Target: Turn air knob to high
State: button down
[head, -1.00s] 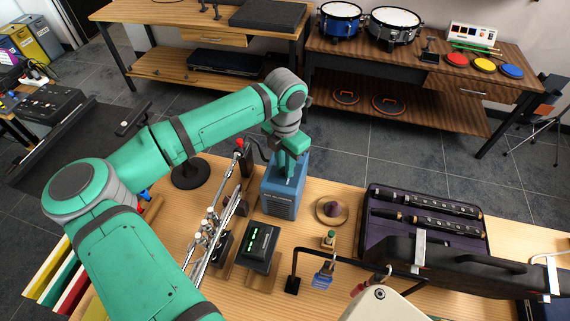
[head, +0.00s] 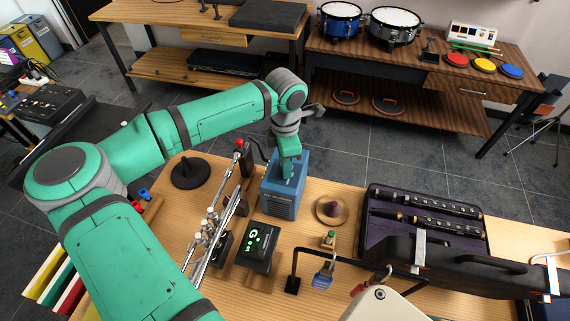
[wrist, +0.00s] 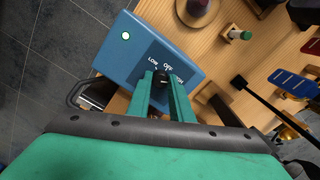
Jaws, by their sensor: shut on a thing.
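A blue box (head: 281,203) stands on the wooden table (head: 330,260), and my gripper (head: 287,178) reaches down onto its top. In the wrist view the blue box (wrist: 130,60) has a dark plate marked LOW, OFF and a third word partly hidden by a finger. The black air knob (wrist: 158,79) sits on that plate. My gripper (wrist: 160,84) is shut on the knob, with a green finger on each side. A round light on the box glows green. The knob's pointer is too small to read.
A trumpet (head: 212,232) on a stand and a small display box (head: 258,245) with green characters are close by on the table. An open clarinet case (head: 425,215) lies to the right. A brown disc (head: 331,210) with a dark knob sits right of the blue box.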

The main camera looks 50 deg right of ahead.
jog(key=c, duration=1.6)
grip_release()
notch_tip(320, 180, up, 11)
jog(key=shift+f, duration=0.1)
notch_tip(320, 180, down, 11)
jog(key=shift+r, duration=0.1)
